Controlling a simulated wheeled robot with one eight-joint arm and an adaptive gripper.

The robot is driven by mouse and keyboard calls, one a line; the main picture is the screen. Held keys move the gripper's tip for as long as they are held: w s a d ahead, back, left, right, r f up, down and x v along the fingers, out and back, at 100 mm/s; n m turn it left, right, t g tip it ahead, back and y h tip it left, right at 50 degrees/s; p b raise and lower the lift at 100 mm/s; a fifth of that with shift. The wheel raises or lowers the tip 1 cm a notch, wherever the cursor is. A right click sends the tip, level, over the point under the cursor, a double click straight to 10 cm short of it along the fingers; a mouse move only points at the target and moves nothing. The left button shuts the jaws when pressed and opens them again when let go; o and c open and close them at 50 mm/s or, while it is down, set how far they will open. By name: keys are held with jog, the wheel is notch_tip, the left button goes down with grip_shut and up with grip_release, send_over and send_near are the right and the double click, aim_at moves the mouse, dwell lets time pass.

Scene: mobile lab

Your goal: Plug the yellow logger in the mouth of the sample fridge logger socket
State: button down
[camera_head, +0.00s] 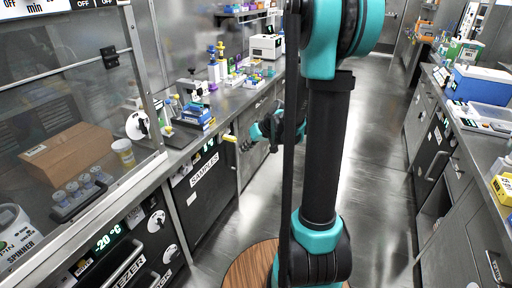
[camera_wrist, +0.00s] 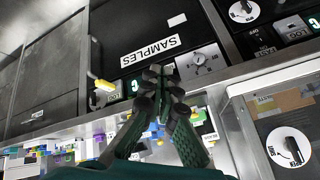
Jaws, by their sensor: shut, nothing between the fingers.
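The yellow logger (camera_head: 230,138) juts out from the upper front of the sample fridge (camera_head: 212,195), just under the counter edge. It also shows in the wrist view as a small yellow body (camera_wrist: 103,85) with a pale end, left of my gripper. In the wrist view my gripper (camera_wrist: 158,78) is shut and empty, pointing at the fridge front.
The counter (camera_head: 228,100) above carries a microscope (camera_head: 190,90), bottles and racks. The freezer (camera_head: 110,250) stands at the near left, below a glass-fronted hood. A dial panel (camera_wrist: 201,62) is beside the SAMPLES label. The aisle floor (camera_head: 365,130) is clear; another counter runs along the right.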

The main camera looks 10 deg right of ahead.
jog(key=w+f+n+t+y, duration=0.1)
jog(key=w+f+n+y, duration=0.1)
jog(key=w, duration=0.9)
jog(key=n+t+y, duration=0.2)
jog(key=y, duration=0.3)
send_near(236, 140)
jog(key=s+a+r, duration=0.3)
jog(key=a+r, duration=0.1)
jog(key=w+d+f+n+t+y, duration=0.2)
jog(key=w+d+f+t, duration=0.15)
jog(key=f, duration=0.35)
jog(key=shift+g, duration=0.45)
jog(key=shift+x, duration=2.8)
jog(key=shift+w+a, duration=0.3)
jog(key=shift+a, duration=0.3)
jog(key=shift+s+d, duration=0.1)
jog(key=v, duration=1.4)
jog(key=shift+s+d+r, duration=0.15)
jog(key=shift+s+d, duration=0.1)
